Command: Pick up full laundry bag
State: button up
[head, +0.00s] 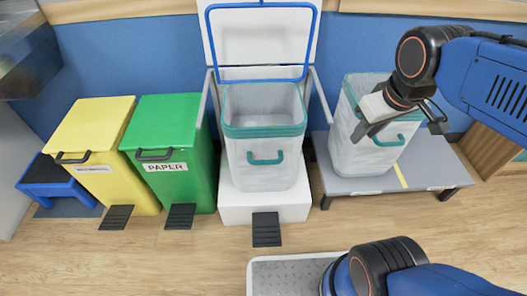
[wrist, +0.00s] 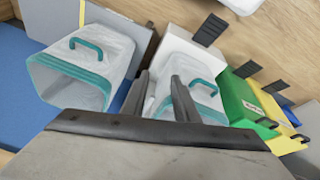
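A white bag with a teal rim and teal front handle (head: 264,140) stands upright on a white pedal stand under a raised blue frame. A second similar bag (head: 362,150) stands on a low grey table at the right. There the second bag (wrist: 85,66) is at left, and the first bag (wrist: 205,90) is partly hidden behind the fingers.
A yellow bin (head: 90,145) and a green bin labelled PAPER (head: 170,135) stand left of the white stand (head: 235,207), with black pedals in front. A blue step stool (head: 48,175) is at far left. The wooden floor (head: 130,260) in front is clear.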

jog(key=w+a+n+g, duration=0.1)
jog(key=w+a+n, duration=0.4)
jog(key=w+a, duration=0.15)
jog(key=n+g+h, duration=0.2)
jog(key=n+g, duration=0.1)
jog(key=n, duration=0.6)
send_over(266, 146)
jog(key=a, duration=0.2)
notch_tip(266, 146, down, 5)
jog(key=shift+w+f, duration=0.1)
jog(key=shift+f, duration=0.1)
jog(key=shift+a+f, duration=0.1)
jog(key=shift+f, duration=0.1)
jog(key=shift+f+n, duration=0.3)
jog(key=shift+f, duration=0.05)
jog(key=f, duration=0.5)
jog(key=d+f, duration=0.1)
jog(key=f, duration=0.5)
jog(key=d+f, duration=0.1)
jog(key=f, duration=0.4)
jog(key=shift+w+d+f, duration=0.1)
jog(key=shift+d+f, duration=0.05)
jog(key=shift+d, duration=0.05)
grip_shut()
